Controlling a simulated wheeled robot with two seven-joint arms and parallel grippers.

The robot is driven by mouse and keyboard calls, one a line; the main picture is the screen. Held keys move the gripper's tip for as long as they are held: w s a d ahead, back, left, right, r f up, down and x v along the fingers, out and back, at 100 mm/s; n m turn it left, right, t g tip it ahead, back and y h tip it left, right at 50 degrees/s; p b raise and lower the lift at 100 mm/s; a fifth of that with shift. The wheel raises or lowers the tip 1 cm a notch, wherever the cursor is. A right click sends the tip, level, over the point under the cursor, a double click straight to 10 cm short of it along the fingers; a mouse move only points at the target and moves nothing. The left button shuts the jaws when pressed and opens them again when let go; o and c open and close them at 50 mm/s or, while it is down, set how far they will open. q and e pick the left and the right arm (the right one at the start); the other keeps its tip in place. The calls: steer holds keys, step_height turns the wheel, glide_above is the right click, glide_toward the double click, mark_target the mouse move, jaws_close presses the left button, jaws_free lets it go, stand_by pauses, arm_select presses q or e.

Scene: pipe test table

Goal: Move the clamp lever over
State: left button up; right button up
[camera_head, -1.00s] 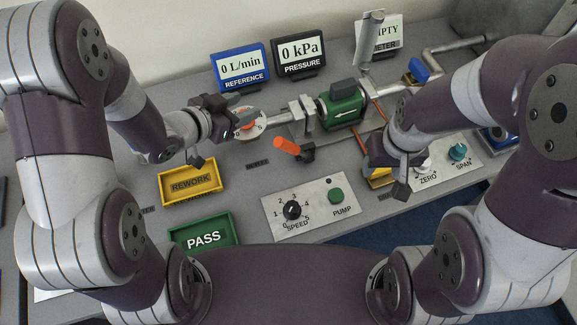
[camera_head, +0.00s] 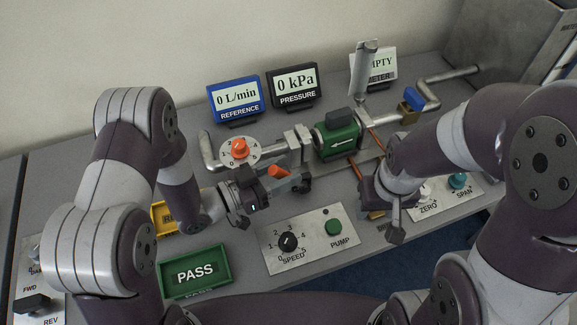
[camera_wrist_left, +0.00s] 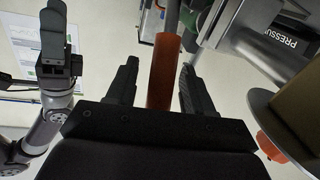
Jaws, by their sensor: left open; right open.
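The clamp lever (camera_head: 279,170) is an orange handle in front of the pipe fixture, in the middle of the head view. In the left wrist view the orange lever (camera_wrist_left: 164,72) stands between my two dark fingers, with space on both sides. My left gripper (camera_head: 278,184) is open at the lever, not shut on it; its fingers hide part of the lever's lower end. My right gripper (camera_head: 385,212) is open and empty near the table's front edge, right of the pump panel. It is well apart from the lever.
A green flow unit (camera_head: 338,135) and an orange knob on a round dial (camera_head: 240,150) sit behind the lever. The speed and pump panel (camera_head: 311,238) lies in front. A green PASS tray (camera_head: 194,271) and a partly hidden yellow tray (camera_head: 160,218) are at left.

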arm_select(q)
steer(key=shift+x, duration=0.75)
jaws_close()
steer(key=shift+w+d+r+p, duration=0.1)
steer(key=shift+d+r+p, duration=0.2)
steer(key=shift+p, duration=0.45)
steer(key=d+y+p, duration=0.1)
steer(key=p, duration=0.1)
steer(key=d+r+g+y+p, duration=0.1)
steer(key=y+p, duration=0.1)
steer(key=p, duration=0.1)
steer(key=w+d+g+y+p, duration=0.1)
steer(key=p, duration=0.1)
steer(key=shift+d+r+m+y, duration=0.2)
steer(key=shift+m+y, duration=0.1)
steer(key=shift+m, duration=0.1)
steer(key=d+f+g+y+p, duration=0.1)
steer(key=d+y+p, duration=0.1)
steer(key=p, duration=0.1)
steer(key=w+d+f+g+y+p, duration=0.1)
steer(key=d+y+p, duration=0.1)
steer(key=y+p, duration=0.1)
steer(key=w+d+f+g+y+p, duration=0.1)
steer(key=d+y+p, duration=0.1)
steer(key=p, duration=0.3)
steer(key=shift+w+f+m+y, duration=0.1)
steer(key=shift+f+m+y, duration=0.3)
steer(key=shift+y, duration=0.3)
